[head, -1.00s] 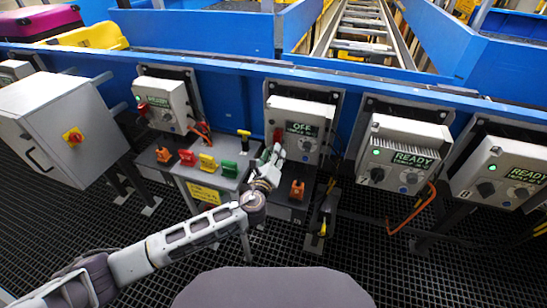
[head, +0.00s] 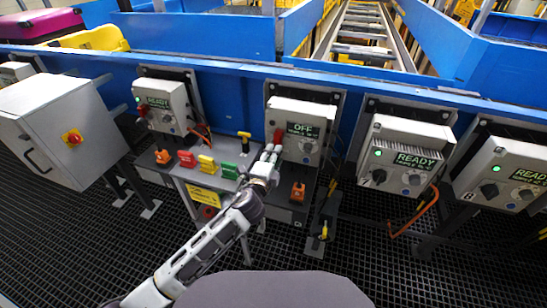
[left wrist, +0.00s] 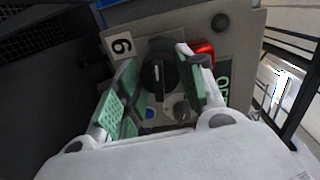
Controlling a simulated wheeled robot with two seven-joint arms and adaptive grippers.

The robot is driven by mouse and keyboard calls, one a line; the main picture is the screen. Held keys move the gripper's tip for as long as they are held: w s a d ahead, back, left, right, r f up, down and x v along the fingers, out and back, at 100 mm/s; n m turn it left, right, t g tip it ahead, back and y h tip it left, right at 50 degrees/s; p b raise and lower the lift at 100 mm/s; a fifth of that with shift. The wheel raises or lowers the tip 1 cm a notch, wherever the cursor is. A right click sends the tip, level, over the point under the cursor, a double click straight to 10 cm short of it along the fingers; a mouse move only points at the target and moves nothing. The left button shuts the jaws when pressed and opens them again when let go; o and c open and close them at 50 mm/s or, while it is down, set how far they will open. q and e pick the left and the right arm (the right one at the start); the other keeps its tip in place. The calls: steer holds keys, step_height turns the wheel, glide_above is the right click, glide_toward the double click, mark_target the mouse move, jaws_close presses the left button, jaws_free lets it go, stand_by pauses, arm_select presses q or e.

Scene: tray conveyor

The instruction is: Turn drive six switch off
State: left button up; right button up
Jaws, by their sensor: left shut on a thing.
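The drive six box (head: 318,113) is a grey unit on the blue rail, in the middle of the head view. Its display (head: 303,130) reads OFF, and a red light (left wrist: 203,48) glows on its face in the left wrist view. A label (left wrist: 121,45) with the digit 6 sits beside the black rotary switch (left wrist: 159,73). My left gripper (head: 270,152) is at the lower left of the box. Its green-padded fingers are shut on the switch, one on each side. In the head view the gripper hides the switch. My right gripper is not in view.
Neighbouring drive boxes at left (head: 165,100) and right (head: 405,150) show READY with green lights. Below left, a grey stand (head: 200,178) holds red, yellow and green blocks. A grey cabinet (head: 60,130) with a red knob stands at far left.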

arm_select(q)
steer(key=shift+n, duration=0.9)
steer(key=o, duration=1)
steer(key=shift+a, duration=0.1)
steer(key=shift+v, duration=5.95)
steer(key=shift+a+f, duration=0.1)
